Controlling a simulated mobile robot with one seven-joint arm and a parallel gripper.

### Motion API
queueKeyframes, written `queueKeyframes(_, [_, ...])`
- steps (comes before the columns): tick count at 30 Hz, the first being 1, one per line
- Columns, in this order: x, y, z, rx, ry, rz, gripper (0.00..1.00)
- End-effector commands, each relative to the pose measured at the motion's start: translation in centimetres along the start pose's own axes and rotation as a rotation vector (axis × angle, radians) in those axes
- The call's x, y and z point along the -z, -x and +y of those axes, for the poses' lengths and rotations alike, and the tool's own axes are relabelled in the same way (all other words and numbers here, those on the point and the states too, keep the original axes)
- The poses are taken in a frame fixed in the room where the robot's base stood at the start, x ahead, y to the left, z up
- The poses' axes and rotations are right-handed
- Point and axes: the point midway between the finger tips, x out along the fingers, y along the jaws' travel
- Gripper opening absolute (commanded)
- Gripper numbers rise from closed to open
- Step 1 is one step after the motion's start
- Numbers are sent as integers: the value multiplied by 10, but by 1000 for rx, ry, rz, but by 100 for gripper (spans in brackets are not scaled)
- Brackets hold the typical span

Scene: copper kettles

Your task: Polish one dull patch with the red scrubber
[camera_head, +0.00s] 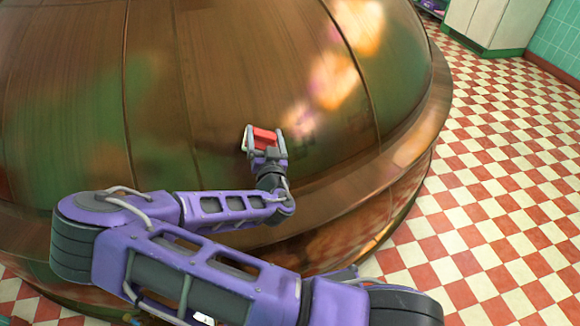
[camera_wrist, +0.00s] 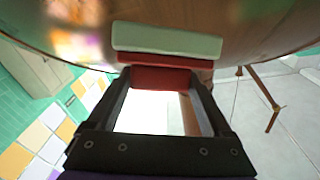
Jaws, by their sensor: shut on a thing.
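A huge copper kettle (camera_head: 235,60) fills most of the head view, and its curved wall also spans the top of the wrist view (camera_wrist: 260,25). My gripper (camera_head: 265,140) is at the kettle's lower wall, shut on the red scrubber (camera_head: 266,135). In the wrist view the fingers grip the scrubber's red block (camera_wrist: 160,78), and its pale pad (camera_wrist: 168,40) faces the copper. I cannot tell whether the pad touches. I cannot tell dullness from reflection.
The kettle's protruding rim (camera_head: 350,185) runs below my gripper. The red and white checkered floor (camera_head: 490,180) is open at right. A pale cabinet (camera_head: 495,22) stands at the far right. A brown thin-legged stand (camera_wrist: 262,90) shows in the wrist view.

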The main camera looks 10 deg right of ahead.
Motion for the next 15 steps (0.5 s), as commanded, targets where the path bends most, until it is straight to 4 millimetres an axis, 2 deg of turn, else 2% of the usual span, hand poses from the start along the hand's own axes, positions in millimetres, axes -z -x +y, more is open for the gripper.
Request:
queueKeyframes(1, [-15, -2, 11, 4, -53, 68, 26])
queueKeyframes(6, [-34, 15, 42, -40, -185, 320, 26])
queueKeyframes(10, [-40, 36, 64, -110, -221, 468, 26])
queueKeyframes(15, [-44, 54, 77, -168, -227, 567, 26])
